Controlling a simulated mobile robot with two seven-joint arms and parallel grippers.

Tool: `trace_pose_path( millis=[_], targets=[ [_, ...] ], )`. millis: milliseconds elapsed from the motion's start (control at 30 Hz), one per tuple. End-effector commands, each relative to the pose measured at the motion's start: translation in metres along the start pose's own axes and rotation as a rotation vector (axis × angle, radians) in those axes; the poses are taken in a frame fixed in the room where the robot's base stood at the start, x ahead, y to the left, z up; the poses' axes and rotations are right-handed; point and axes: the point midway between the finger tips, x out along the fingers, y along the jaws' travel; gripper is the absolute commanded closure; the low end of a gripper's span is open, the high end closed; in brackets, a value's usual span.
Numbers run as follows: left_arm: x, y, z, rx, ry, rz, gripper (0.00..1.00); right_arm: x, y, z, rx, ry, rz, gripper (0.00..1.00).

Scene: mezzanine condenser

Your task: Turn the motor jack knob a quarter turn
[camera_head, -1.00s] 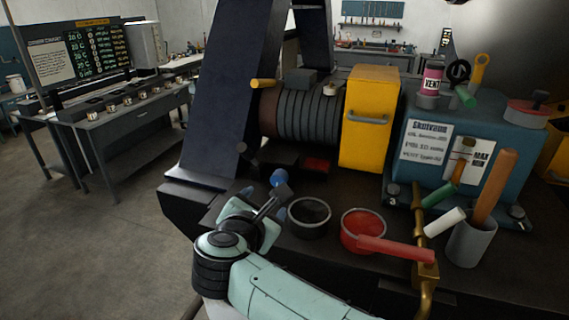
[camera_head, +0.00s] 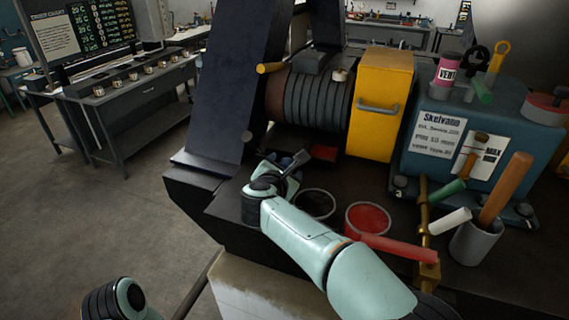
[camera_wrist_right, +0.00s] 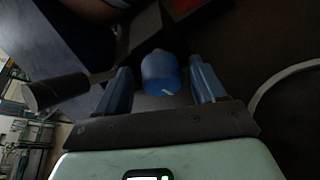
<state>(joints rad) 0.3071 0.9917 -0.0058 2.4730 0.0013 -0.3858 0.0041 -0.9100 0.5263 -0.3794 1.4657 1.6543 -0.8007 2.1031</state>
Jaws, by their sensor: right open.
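The motor jack knob looks to be the blue rounded knob (camera_wrist_right: 160,73) in the right wrist view, with a small pale mark on it. My right gripper (camera_wrist_right: 165,84) is open, with one blue finger on each side of the knob and visible gaps between. In the head view my right gripper (camera_head: 290,160) is over the bench below the ribbed motor (camera_head: 310,98). There the wrist and fingers mostly hide the knob. My left gripper is out of view; only part of my left arm shows at the lower left.
A dark round bowl (camera_head: 315,191) and a red bowl (camera_head: 368,205) stand close to the right of my wrist. A red-handled brass valve (camera_head: 428,268) is further right. A dark-handled lever (camera_wrist_right: 56,90) is left of the gripper in the wrist view.

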Motion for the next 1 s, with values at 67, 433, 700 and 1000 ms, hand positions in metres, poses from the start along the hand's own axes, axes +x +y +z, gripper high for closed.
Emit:
trace_pose_path(
  millis=[67,433,700,1000],
  targets=[
    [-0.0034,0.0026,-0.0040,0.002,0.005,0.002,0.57,0.0065,0.0004,0.0012,0.000,-0.002,-0.001,0.31],
    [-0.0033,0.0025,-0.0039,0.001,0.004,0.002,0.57,0.0102,-0.0008,-0.0008,0.000,0.000,-0.001,0.37],
    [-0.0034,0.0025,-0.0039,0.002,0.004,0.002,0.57,0.0100,-0.0006,-0.0006,-0.001,0.000,-0.001,0.85],
    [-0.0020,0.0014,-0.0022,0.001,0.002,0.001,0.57,0.0106,-0.0008,-0.0005,-0.063,-0.002,-0.026,0.85]
  ],
)
